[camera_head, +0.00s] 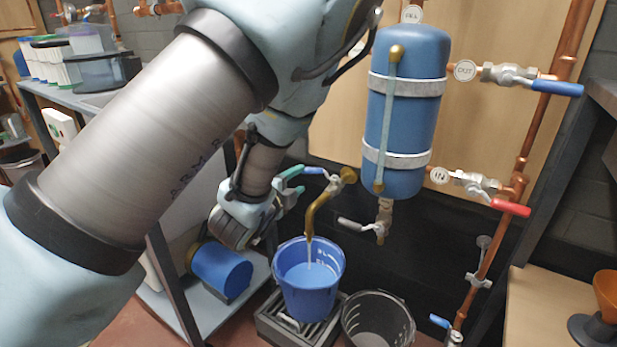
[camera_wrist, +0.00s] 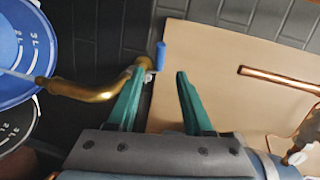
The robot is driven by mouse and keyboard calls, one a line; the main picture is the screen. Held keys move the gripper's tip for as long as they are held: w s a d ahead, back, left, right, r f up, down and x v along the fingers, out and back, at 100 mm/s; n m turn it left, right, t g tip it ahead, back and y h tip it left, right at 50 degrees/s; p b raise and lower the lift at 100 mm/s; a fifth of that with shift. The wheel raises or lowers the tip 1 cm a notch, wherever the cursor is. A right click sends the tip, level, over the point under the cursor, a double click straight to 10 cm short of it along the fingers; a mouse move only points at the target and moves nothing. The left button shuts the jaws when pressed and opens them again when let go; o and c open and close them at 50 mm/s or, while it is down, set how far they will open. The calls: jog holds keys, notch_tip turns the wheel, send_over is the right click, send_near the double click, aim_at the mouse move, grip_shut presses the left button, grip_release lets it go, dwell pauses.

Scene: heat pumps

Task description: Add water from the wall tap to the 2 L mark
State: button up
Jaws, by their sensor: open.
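A blue bucket (camera_head: 279,263) stands on a grate under the brass wall tap (camera_head: 320,208). A thin stream of water runs from the spout into it, and pale water (camera_head: 305,275) lies inside. The wrist view shows the bucket (camera_wrist: 48,62) with 2 L and 3 L marks on its inner wall. The water looks close to the 2 L mark; I cannot tell exactly where. My gripper (camera_head: 300,181) is open beside the tap. In the wrist view the tap's blue lever (camera_wrist: 160,55) lies just beyond and between the fingertips (camera_wrist: 160,71), with no clear contact.
A black bucket (camera_head: 408,322) stands right of the blue one. A blue tank (camera_head: 408,120) with valves (camera_head: 385,215) hangs close right of the tap. Copper pipes (camera_head: 520,180) rise at right.

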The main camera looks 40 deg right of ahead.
aim_at(311, 171)
jog(key=x, duration=0.6)
jog(key=shift+w+d+f+b, duration=0.1)
jog(key=shift+w+d+b, duration=0.05)
jog(key=shift+d+b, duration=0.25)
jog(key=shift+a, duration=0.1)
grip_shut()
dwell(0.9)
